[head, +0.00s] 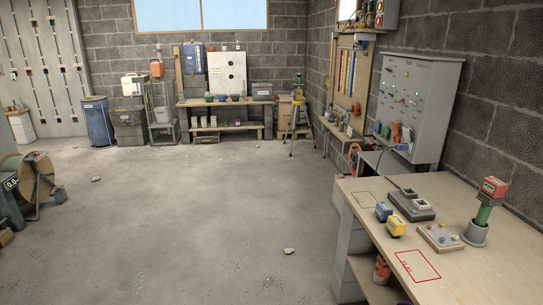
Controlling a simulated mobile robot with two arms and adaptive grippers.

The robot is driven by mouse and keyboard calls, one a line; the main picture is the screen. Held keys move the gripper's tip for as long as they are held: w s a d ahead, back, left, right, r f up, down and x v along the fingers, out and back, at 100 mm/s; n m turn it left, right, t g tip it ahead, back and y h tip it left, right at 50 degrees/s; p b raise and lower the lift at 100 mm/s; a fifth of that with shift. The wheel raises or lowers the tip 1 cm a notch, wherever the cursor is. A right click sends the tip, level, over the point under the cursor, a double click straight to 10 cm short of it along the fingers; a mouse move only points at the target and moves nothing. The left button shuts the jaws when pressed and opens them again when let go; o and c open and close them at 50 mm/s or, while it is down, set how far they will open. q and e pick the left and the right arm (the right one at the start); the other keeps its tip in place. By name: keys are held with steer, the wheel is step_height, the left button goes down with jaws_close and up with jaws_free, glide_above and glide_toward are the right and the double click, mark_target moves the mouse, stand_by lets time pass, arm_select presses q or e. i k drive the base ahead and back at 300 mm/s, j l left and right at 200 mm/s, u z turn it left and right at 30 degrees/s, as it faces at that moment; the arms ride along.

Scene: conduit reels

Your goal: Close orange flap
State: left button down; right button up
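I cannot make out for certain which thing is the orange flap. A small orange part (396,133) shows at the lower left of the grey wall cabinet (425,90), beside a blue part (381,129). It is too small to tell whether it is a flap, or open or shut. An orange ring-like thing (355,153) shows lower down, left of the cabinet. Neither of my grippers is in view.
A wooden workbench (350,195) at the right holds a blue device (383,211), a yellow device (397,226) and a red-topped green tool (487,205). A cable reel (38,177) stands at the left. The middle floor is open, with small stones (289,251).

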mark_target(395, 124)
steer(key=i+j, duration=0.1)
steer(key=i, duration=1.9)
steer(key=i+z, duration=0.4)
steer(key=i+j+z, duration=0.25)
steer(key=i+z, duration=0.2)
steer(key=i, duration=0.1)
